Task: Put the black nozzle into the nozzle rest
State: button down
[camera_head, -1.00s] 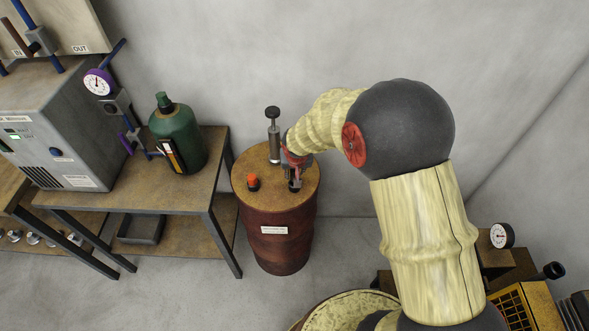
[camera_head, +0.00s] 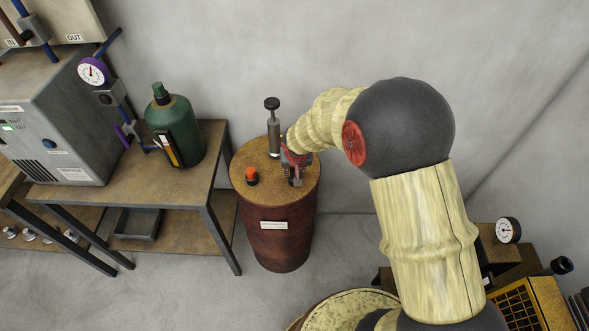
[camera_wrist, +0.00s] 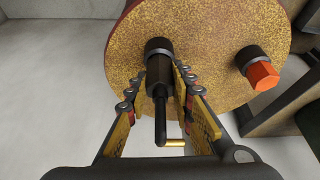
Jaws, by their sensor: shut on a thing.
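My gripper (camera_wrist: 161,92) is shut on the black nozzle (camera_wrist: 158,75), a dark cylinder with a thin black stem and a small brass end piece. In the head view my gripper (camera_head: 294,172) is over the right part of the barrel top. The nozzle rest appears to be the dark round collar (camera_wrist: 157,45) on that top. The nozzle's far end lines up with and overlaps this collar in the wrist view. I cannot tell how deep it sits inside, if at all. In the head view my gripper mostly hides this spot.
An orange-capped piece (camera_head: 251,174) sits in a second dark collar on the rusty barrel (camera_head: 262,195); it also shows in the wrist view (camera_wrist: 262,76). A metal hand pump (camera_head: 273,130) stands behind, close to my gripper. A workbench (camera_head: 205,180) with a green bottle (camera_head: 172,135) is left.

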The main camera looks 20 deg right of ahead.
jog(key=c, duration=1.5)
grip_release()
jog(key=shift+o, duration=0.4)
jog(key=o, duration=0.5)
jog(key=shift+r, duration=0.1)
jog(key=shift+r+p, duration=2.25)
jog(key=shift+r, duration=1.15)
